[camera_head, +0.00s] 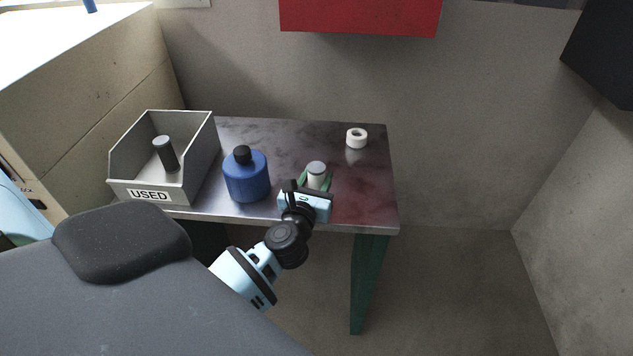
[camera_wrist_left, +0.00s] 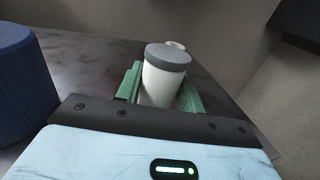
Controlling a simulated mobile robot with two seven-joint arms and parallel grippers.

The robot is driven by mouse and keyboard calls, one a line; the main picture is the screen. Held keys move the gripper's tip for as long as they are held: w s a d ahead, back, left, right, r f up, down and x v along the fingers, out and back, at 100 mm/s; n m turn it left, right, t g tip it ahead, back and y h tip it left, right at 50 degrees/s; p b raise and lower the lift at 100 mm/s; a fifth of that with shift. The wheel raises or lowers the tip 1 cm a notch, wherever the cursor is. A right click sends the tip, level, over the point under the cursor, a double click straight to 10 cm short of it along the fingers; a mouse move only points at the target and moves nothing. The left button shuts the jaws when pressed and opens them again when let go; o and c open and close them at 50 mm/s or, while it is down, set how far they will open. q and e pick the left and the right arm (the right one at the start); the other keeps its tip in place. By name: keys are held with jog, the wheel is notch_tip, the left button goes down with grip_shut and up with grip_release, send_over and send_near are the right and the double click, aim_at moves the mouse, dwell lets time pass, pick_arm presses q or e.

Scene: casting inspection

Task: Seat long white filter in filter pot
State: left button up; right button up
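A white cylinder with a grey top (camera_head: 317,181), which looks like the long white filter, stands upright near the table's front edge; it also shows in the left wrist view (camera_wrist_left: 163,84). My left gripper (camera_head: 316,180) has its green fingers on both sides of it, with no clear gap in the left wrist view (camera_wrist_left: 162,90). Its lower end is hidden, so I cannot tell whether it touches the table. A blue pot with a black knob on top (camera_head: 246,178), likely the filter pot, stands just left of the gripper. My right gripper is not in view.
A grey bin labelled USED (camera_head: 192,177) stands at the table's left end with a dark cylinder (camera_head: 166,154) inside. The table's right part (camera_head: 365,190) is clear. A red box hangs on the wall behind.

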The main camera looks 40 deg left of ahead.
aim_at(315, 168)
pick_arm(q)
jog(key=shift+c, duration=1)
jog(key=shift+r, duration=0.1)
